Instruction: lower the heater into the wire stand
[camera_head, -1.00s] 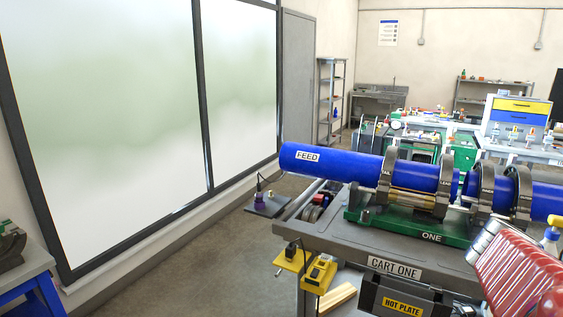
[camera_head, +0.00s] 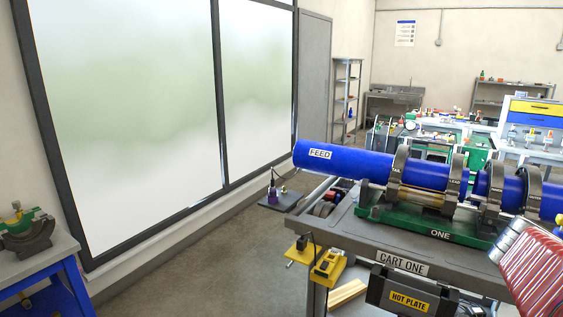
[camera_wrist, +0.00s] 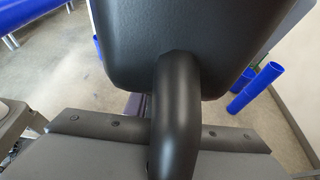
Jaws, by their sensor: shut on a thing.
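In the wrist view, a dark, smooth, rounded body with a thick black curved handle, seemingly the heater (camera_wrist: 185,45), fills the upper middle. My gripper (camera_wrist: 165,138) is shut on the handle, with a grey jaw to each side of it. The heater's far side and lower end are hidden. I cannot make out the wire stand in either view. My gripper and the heater do not show in the head view.
Cart one (camera_head: 345,232) holds a blue FEED pipe (camera_head: 345,160) in clamps on a green base (camera_head: 385,214). A dark HOT PLATE box (camera_head: 385,291) is at its front. A blue-legged bench (camera_head: 50,262) stands left. Floor between is clear.

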